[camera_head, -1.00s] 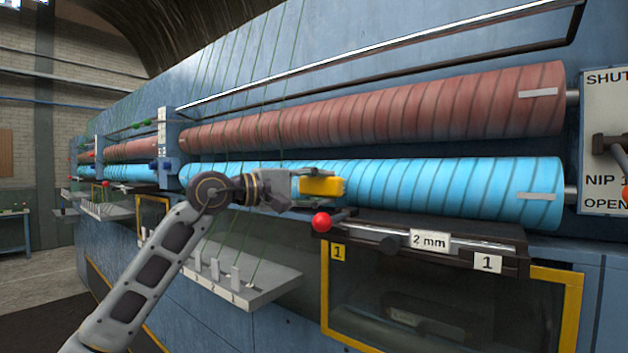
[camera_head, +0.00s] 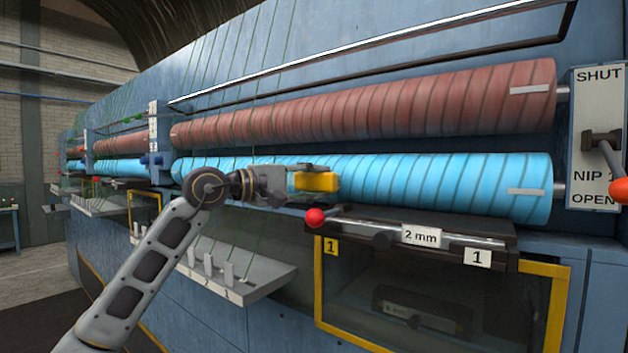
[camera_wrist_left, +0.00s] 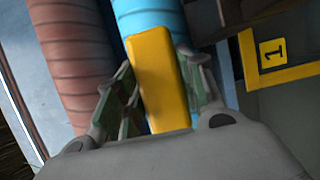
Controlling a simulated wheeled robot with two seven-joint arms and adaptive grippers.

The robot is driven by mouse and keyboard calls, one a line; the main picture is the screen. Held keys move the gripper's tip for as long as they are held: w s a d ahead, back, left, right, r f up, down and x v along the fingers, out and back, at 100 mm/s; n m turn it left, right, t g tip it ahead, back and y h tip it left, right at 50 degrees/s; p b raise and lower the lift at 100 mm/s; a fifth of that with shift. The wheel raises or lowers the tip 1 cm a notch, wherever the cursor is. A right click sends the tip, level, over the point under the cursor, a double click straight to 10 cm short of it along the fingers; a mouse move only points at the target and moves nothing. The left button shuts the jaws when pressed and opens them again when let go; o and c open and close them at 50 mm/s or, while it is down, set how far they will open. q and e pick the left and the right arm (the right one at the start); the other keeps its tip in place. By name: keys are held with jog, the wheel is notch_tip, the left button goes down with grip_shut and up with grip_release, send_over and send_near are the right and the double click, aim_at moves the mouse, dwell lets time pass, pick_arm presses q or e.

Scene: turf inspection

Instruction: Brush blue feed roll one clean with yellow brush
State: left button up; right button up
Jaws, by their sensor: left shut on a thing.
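The blue feed roll one (camera_head: 430,185) runs lengthwise along the machine, with dark spiral lines and a pale label at its right end. My left gripper (camera_head: 290,184) is in front of the roll's left part, shut on the yellow brush (camera_head: 318,182). In the left wrist view the brush (camera_wrist_left: 159,75) stands between the fingers of the left gripper (camera_wrist_left: 162,95), with the blue roll (camera_wrist_left: 150,17) behind it. The brush's working side is hidden, and I cannot tell whether it touches the roll. My right gripper is not in view.
A red-brown roll (camera_head: 380,108) lies above the blue one. Below are a red knob (camera_head: 315,217), a ledge with a "2 mm" plate (camera_head: 421,237) and a yellow-framed window (camera_head: 319,290). A lever (camera_head: 605,160) stands by the SHUT/OPEN plate at right. A grey shelf (camera_head: 245,287) is lower left.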

aim_at(296, 181)
pick_arm(q)
jog(key=shift+w, duration=0.1)
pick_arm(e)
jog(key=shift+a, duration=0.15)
pick_arm(q)
jog(key=shift+w+d, duration=0.2)
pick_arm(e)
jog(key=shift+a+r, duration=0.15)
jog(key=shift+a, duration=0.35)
pick_arm(q)
jog(key=shift+w+d+p, duration=0.2)
jog(key=shift+w+p, duration=0.05)
jog(key=shift+p, duration=0.1)
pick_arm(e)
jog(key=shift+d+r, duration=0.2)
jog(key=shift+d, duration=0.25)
pick_arm(q)
jog(key=shift+w+d, duration=0.15)
jog(key=shift+w+a, duration=0.5)
jog(key=shift+a, duration=0.25)
jog(key=shift+w+a, duration=0.4)
jog(key=shift+a, duration=0.25)
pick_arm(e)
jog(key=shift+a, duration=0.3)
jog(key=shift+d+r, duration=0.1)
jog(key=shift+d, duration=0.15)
